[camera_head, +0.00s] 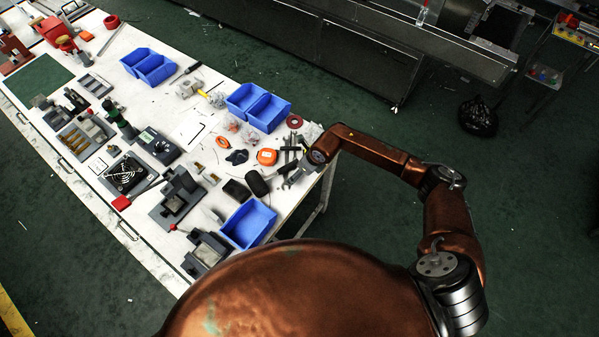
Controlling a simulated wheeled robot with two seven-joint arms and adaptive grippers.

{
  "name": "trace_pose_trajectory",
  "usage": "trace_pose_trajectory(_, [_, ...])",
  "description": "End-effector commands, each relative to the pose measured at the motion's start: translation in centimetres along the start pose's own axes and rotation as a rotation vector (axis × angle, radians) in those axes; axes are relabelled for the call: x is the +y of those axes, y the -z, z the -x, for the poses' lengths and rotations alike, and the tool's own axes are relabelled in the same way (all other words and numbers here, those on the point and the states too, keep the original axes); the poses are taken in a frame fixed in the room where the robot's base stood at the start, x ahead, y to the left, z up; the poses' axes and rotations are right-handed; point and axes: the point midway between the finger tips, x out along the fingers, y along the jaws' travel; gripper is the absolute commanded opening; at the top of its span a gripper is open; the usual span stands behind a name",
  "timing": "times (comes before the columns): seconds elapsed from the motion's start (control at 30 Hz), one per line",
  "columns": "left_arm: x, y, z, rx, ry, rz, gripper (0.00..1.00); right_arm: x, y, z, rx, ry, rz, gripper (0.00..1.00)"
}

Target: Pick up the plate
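I cannot make out for certain which thing is the plate. A thin pale rectangle with dark edge marks (193,131) lies flat in the middle of the table, and other flat parts lie among the tools. My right arm comes in from the right and reaches the table's right end. My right gripper (290,168) is there, beside dark and metal tools, small and hard to separate from them. Whether its fingers are open or shut does not show. My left gripper is not in view.
The long white table (215,90) is crowded with tools and fixtures. Blue bins stand at its back (149,67), right (259,107) and front right (247,223). An orange tape measure (267,156) lies near my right gripper. Green floor (390,140) is open to the right.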

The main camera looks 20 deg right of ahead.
Motion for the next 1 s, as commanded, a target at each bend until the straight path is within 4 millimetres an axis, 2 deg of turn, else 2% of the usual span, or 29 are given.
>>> trace_pose_trajectory(0.07, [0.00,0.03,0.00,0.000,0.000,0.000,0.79,0.00,-0.02,0.02,0.000,0.000,0.000,0.69])
trace_pose_trajectory(0.7, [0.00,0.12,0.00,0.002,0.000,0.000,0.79,-0.04,-0.08,0.08,-0.002,0.000,0.000,0.25])
trace_pose_trajectory(1.0, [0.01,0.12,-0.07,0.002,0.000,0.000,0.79,-0.07,-0.31,0.55,-0.002,0.001,0.000,0.25])
